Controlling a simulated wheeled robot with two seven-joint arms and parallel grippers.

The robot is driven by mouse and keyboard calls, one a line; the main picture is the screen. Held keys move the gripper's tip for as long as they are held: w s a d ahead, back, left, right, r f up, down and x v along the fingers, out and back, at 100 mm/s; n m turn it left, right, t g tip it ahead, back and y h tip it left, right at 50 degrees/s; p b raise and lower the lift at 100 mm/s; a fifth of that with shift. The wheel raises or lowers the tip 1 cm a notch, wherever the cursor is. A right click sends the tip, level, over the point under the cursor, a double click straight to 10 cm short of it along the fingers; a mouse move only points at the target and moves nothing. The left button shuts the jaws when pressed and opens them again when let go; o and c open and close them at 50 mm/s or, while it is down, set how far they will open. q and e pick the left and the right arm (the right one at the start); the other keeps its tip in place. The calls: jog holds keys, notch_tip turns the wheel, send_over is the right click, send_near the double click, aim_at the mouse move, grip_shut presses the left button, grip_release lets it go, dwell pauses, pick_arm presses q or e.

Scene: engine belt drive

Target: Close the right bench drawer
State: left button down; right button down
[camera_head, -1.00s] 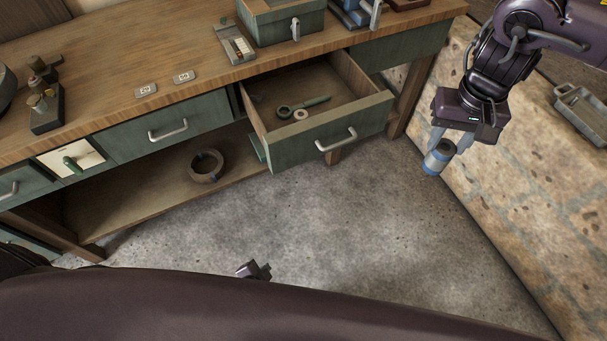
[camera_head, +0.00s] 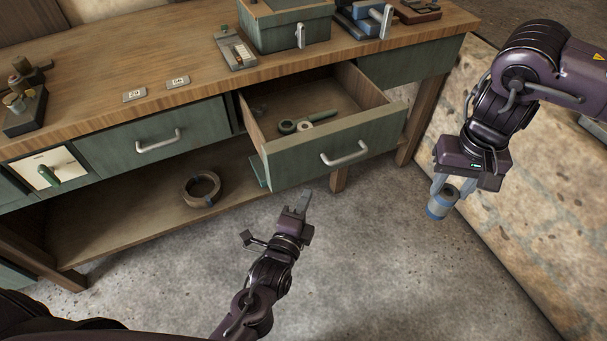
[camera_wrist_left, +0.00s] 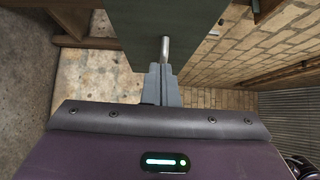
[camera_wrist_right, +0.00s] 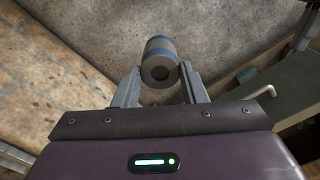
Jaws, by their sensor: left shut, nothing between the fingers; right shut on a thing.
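The right bench drawer (camera_head: 322,151) is pulled out from the green bench, with a silver bar handle (camera_head: 344,154) on its front. A wrench-like tool (camera_head: 306,122) and a small ring lie inside it. My left gripper (camera_head: 303,200) is shut and empty, below and a little left of the handle. In the left wrist view the fingertips (camera_wrist_left: 160,72) point at the handle (camera_wrist_left: 165,48) and the drawer front (camera_wrist_left: 190,25); whether they touch cannot be told. My right gripper (camera_head: 446,186) is shut on a grey-and-blue cylinder (camera_head: 441,204), which also shows in the right wrist view (camera_wrist_right: 160,60).
A closed middle drawer (camera_head: 150,140) is left of the open one. A dark ring (camera_head: 201,188) lies on the lower shelf. A green box (camera_head: 285,25) and small devices stand on the benchtop. A stone wall block (camera_head: 520,190) stands right. The floor in front is clear.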

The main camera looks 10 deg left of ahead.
jog(key=shift+f, duration=0.1)
pick_arm(q)
jog(key=w, duration=0.4)
jog(key=w+a, duration=0.1)
jog(key=w, duration=0.1)
jog(key=shift+w+a, duration=0.1)
jog(key=shift+w, duration=0.3)
jog(key=shift+w+a, duration=0.3)
jog(key=shift+w, duration=0.05)
